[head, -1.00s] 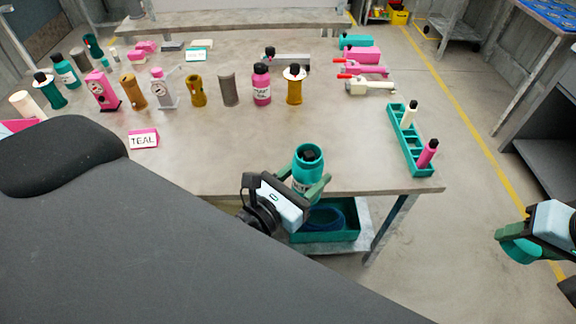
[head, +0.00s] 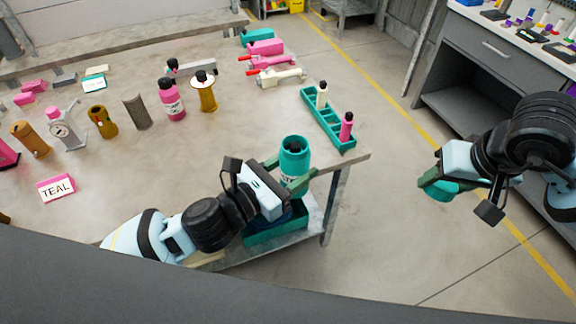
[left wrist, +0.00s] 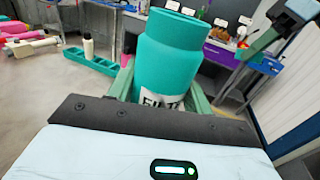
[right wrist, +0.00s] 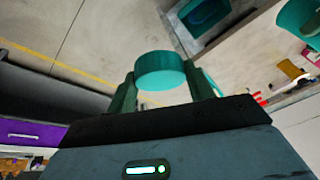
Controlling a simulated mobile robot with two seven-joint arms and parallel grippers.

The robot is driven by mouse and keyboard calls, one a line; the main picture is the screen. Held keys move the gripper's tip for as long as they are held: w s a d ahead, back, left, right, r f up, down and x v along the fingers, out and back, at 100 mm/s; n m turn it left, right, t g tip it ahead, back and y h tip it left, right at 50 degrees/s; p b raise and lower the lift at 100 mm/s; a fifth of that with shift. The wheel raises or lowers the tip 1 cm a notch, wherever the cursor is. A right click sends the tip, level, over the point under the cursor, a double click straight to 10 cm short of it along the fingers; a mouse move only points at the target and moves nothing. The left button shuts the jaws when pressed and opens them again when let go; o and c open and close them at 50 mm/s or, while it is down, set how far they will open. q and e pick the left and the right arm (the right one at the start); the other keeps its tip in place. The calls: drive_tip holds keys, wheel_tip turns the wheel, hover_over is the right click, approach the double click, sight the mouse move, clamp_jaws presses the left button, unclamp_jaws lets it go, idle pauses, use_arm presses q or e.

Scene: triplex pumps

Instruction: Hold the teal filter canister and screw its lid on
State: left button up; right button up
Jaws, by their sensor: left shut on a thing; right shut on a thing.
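The teal filter canister (head: 294,158) stands upright in my left gripper (head: 290,180), which is shut around its body. The canister has a white label and an open top with a dark inside. It fills the middle of the left wrist view (left wrist: 170,60) between the two fingers. My right gripper (head: 432,182) is shut on the teal lid (head: 442,190), off to the right over the floor. The round lid also shows between the fingers in the right wrist view (right wrist: 160,72). Canister and lid are well apart.
A teal rack (head: 318,115) with a cream and a pink bottle stands near the table's right edge. A teal bin (head: 262,234) sits on the shelf below the canister. Open floor lies between my grippers.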

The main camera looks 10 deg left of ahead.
idle(0.3)
drive_tip(key=m, duration=0.1)
drive_tip(key=a+m+h, duration=0.1)
drive_tip(key=w+a+m, duration=0.1)
drive_tip(key=m, duration=0.1)
drive_tip(key=shift+a+r+t, duration=0.1)
drive_tip(key=shift+r+t, duration=0.2)
drive_tip(key=shift+t, duration=0.1)
drive_tip(key=a+r+n+g+y, duration=0.1)
drive_tip(key=a+r+n+g, duration=0.1)
drive_tip(key=a+n, duration=0.5)
drive_tip(key=w+a+r+n+g+y, duration=0.1)
drive_tip(key=a+r+n+g+y, duration=0.1)
drive_tip(key=a+n, duration=0.6)
drive_tip(key=w+a+r+n+g+y, duration=0.1)
drive_tip(key=a+r+n+g, duration=0.3)
drive_tip(key=n, duration=1)
drive_tip(key=shift+a+r+n, duration=0.15)
drive_tip(key=shift+a+r, duration=0.25)
drive_tip(key=shift+a, duration=0.45)
drive_tip(key=shift+a+r+n, duration=0.15)
drive_tip(key=shift+a+r, duration=0.25)
drive_tip(key=shift+a, duration=0.45)
drive_tip(key=shift+s+a+r+m+t+y, duration=0.2)
drive_tip(key=shift+a+m+t+y, duration=0.15)
drive_tip(key=shift+m, duration=0.25)
drive_tip(key=shift+s+a+r+m+t+y, duration=0.15)
drive_tip(key=shift+a+r+m+y, duration=0.1)
drive_tip(key=shift+a+m, duration=0.3)
